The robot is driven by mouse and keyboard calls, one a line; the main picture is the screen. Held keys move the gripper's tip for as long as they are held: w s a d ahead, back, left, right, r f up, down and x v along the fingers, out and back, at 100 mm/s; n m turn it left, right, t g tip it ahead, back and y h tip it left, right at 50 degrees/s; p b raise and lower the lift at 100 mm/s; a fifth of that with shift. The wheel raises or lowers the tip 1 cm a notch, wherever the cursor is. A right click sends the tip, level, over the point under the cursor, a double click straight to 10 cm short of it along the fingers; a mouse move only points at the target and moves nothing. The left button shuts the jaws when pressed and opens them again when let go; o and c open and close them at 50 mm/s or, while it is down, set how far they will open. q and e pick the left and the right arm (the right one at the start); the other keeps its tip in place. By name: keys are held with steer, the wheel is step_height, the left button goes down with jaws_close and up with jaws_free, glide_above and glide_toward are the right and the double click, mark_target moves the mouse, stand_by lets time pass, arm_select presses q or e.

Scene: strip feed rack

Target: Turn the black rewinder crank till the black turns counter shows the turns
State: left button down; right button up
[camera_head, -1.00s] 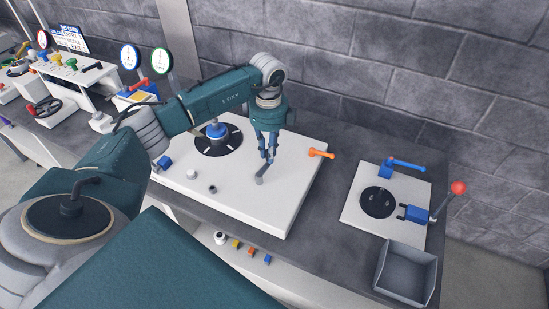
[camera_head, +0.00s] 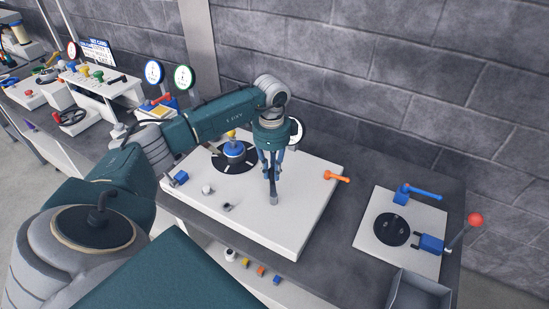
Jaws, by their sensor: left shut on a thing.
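My left gripper (camera_head: 272,174) reaches down over the white panel and is shut on a dark grey piece (camera_head: 273,199), which looks like the black rewinder crank's handle. Its fingers hide much of the crank, so I cannot tell its full shape or angle. A round white dial with a dark rim (camera_head: 297,131) shows partly behind my left wrist; it may be the black turns counter. Its reading is hidden or too small to tell. My right gripper is not in view.
The white panel (camera_head: 245,222) also carries a black disc with a blue knob (camera_head: 235,148) and an orange lever (camera_head: 336,177). To the right are a smaller white plate (camera_head: 373,240), a red-balled lever (camera_head: 475,219) and a grey bin (camera_head: 418,286). Blue (camera_head: 153,72) and green (camera_head: 184,78) dials stand behind.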

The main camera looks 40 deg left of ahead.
arm_select(q)
steer(key=shift+a, duration=0.2)
stand_by(0.3)
steer(key=c, duration=1.8)
jaws_free()
steer(key=shift+o, duration=0.8)
steer(key=shift+s, duration=0.1)
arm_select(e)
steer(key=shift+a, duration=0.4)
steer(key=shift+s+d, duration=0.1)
arm_select(q)
steer(key=shift+r, duration=0.3)
step_height(320, 180, up, 12)
steer(key=shift+f, duration=0.25)
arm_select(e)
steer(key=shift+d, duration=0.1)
